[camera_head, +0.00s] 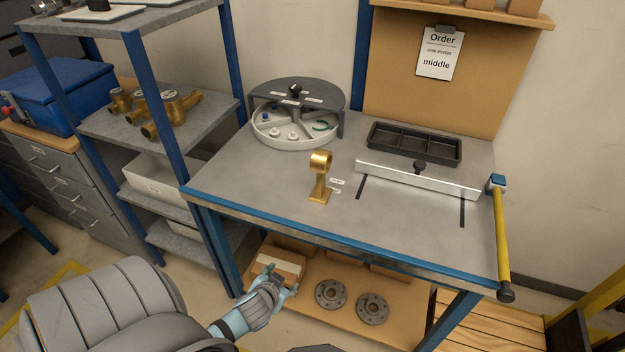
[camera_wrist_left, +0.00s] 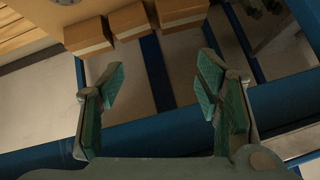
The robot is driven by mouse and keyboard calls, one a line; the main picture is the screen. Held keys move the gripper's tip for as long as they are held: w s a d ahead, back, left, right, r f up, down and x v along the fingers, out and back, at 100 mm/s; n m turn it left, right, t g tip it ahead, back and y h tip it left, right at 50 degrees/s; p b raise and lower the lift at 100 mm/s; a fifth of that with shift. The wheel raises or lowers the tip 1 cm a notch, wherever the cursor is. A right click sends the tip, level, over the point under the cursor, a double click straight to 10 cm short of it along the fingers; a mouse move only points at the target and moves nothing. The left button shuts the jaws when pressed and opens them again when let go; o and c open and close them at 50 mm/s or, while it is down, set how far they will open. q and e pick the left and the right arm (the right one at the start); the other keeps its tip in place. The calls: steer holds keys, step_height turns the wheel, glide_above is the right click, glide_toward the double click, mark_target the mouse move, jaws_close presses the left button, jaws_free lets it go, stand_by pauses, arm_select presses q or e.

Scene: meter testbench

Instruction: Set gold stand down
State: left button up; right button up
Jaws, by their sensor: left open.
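The gold stand (camera_head: 319,178) is upright on the grey bench top (camera_head: 268,205), near the middle of its front half, with a ring at its top. Small white labels (camera_head: 337,182) lie on the bench just right of it. My left gripper (camera_head: 281,283) is below and in front of the bench's front edge, apart from the stand. In the left wrist view my left gripper (camera_wrist_left: 158,92) has its green-padded fingers spread wide with nothing between them. The stand is not in the left wrist view. My right gripper is in neither view.
A round grey-and-white carousel (camera_head: 295,128) stands behind the stand. A black divided tray (camera_head: 414,144) and a white bar (camera_head: 415,178) are to the right. The bench's blue front edge (camera_head: 340,248) lies above my left gripper. Flanges (camera_head: 331,293) sit on the lower shelf.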

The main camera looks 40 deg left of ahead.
arm_select(q)
steer(key=w+r+n+t+b, duration=0.15)
steer(key=w+r, duration=0.25)
steer(key=r, duration=0.5)
steer(key=t+y, duration=0.1)
steer(key=t, duration=0.6)
glide_toward(318, 163)
steer(key=shift+n, duration=0.45)
steer(key=x, duration=0.7)
steer(key=shift+w+d+f, duration=0.2)
steer(key=shift+w, duration=0.05)
steer(key=x, duration=0.4)
steer(key=shift+w+a+r, duration=0.2)
steer(key=shift+w+a, duration=0.05)
steer(key=shift+a, duration=0.2)
steer(key=shift+w+a+f, duration=0.15)
steer(key=shift+w, duration=0.25)
steer(key=shift+s, duration=0.15)
jaws_close()
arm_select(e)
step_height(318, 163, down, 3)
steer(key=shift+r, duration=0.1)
